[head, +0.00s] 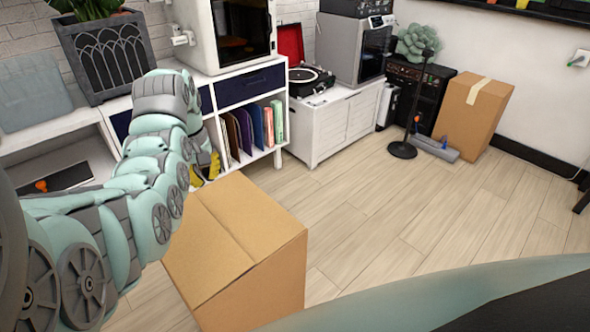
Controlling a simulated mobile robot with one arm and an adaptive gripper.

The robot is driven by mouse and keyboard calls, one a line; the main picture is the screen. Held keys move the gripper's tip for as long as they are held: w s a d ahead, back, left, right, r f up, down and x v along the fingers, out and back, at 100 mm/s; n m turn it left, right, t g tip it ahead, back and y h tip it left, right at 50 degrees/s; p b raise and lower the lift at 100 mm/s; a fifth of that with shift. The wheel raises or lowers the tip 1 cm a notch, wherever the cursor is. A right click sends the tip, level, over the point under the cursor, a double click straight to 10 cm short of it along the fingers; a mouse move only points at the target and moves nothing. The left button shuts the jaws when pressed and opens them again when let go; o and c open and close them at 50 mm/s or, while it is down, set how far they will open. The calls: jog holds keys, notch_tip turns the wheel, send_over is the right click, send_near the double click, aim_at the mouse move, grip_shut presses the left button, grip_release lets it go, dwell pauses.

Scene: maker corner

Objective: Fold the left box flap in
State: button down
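A brown cardboard box (268,295) stands on the floor in front of me, low in the head view. A seam runs across its top. The right flap (248,212) lies flat over the right part. The left flap (207,262) is on the left of the seam and looks about level with it; my arm hides its far left part. My gripper (207,168), with yellow and black parts, is by the box's back left corner. It is mostly behind my arm. I cannot tell whether it touches the box or whether its fingers are open.
A white shelf unit (283,98) with colored folders stands behind the box. A white cabinet (340,127) carries a record player (309,78). Another cardboard box (472,118), taped shut, stands near a black stand (403,149). The wood floor (420,215) on the right is clear.

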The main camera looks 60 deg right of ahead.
notch_tip(320, 180, down, 3)
jog(key=b, duration=0.1)
send_over(219, 221)
notch_tip(219, 221, down, 7)
jog(key=shift+a+f, duration=0.15)
jog(key=shift+f, duration=1.5)
jog(key=shift+f, duration=0.1)
